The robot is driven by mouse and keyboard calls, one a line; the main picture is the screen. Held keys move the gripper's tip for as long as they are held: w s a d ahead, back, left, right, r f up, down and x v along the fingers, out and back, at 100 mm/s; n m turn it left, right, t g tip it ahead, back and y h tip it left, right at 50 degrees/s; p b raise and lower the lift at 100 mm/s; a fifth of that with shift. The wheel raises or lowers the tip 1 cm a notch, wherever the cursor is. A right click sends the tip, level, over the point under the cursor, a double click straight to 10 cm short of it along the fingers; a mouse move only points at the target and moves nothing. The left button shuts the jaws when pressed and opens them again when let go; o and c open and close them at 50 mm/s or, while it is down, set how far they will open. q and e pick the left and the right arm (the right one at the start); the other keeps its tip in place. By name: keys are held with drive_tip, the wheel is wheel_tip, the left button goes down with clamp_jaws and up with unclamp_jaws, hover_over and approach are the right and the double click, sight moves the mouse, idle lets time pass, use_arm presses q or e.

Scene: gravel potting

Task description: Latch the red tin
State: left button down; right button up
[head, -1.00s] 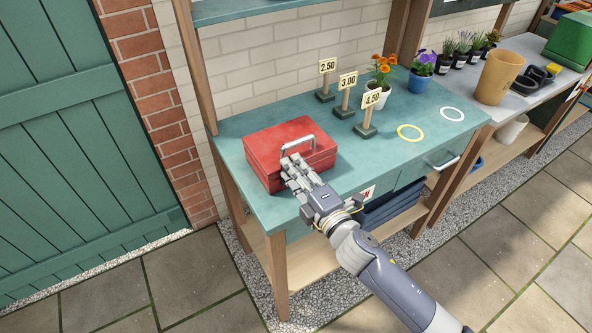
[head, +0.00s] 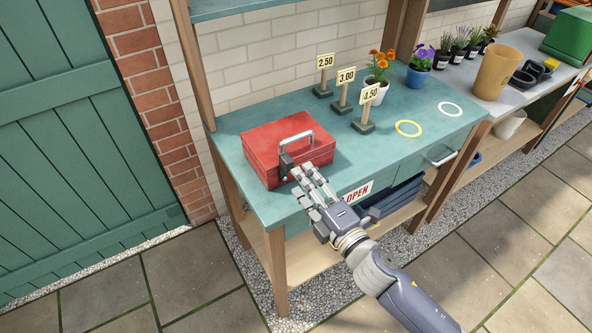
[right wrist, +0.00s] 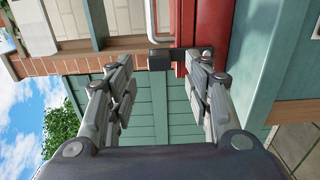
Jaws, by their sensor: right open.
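The red tin (head: 262,150) sits on the left part of the teal bench, its lid looking closed. A silver handle (head: 297,135) stands on it. A dark latch piece (head: 286,166) is at its front side; in the right wrist view this dark piece (right wrist: 158,61) juts out beside the red wall (right wrist: 186,25). Whether it is fastened I cannot tell. My right gripper (head: 308,176) is open and empty just in front of the tin. In the right wrist view its fingers (right wrist: 159,75) are spread, with the latch piece beyond, between the tips. My left gripper is not in view.
Flower pots (head: 372,92), a yellow ring (head: 408,128) and a white ring (head: 450,109) are to the right. An OPEN sign (head: 357,193) hangs on the front.

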drive_tip(key=v, duration=0.6)
idle(0.4)
drive_tip(key=w+d+f+m+g+h, duration=0.1)
drive_tip(key=d+f+m+h, duration=0.25)
drive_tip(key=f, duration=0.65)
drive_tip(key=w+d+f+m+g+h, duration=0.15)
drive_tip(key=d+f+m, duration=0.3)
drive_tip(key=f, duration=0.55)
drive_tip(key=s+d+f+m+g+h, duration=0.1)
drive_tip(key=s+d+f+m+h, duration=0.2)
drive_tip(key=f, duration=0.5)
drive_tip(key=s+d+f+m+g, duration=0.1)
drive_tip(key=s+d+f+g, duration=0.1)
drive_tip(key=s+d+f, duration=0.45)
drive_tip(key=s+d+f+m+g+h, duration=0.25)
drive_tip(key=s+f+m, duration=0.25)
drive_tip(key=s+f, duration=0.75)
drive_tip(key=s+d+f+m+g, duration=0.1)
drive_tip(key=s+f, duration=0.4)
drive_tip(key=s, duration=0.5)
drive_tip(key=s+d+f+m+g, duration=0.1)
drive_tip(key=s+f+m+g, duration=0.3)
drive_tip(key=s, duration=0.6)
drive_tip(key=shift+s+f+m+g, duration=0.15)
drive_tip(key=shift+f+m+g, duration=0.15)
drive_tip(key=shift+f+m, duration=0.15)
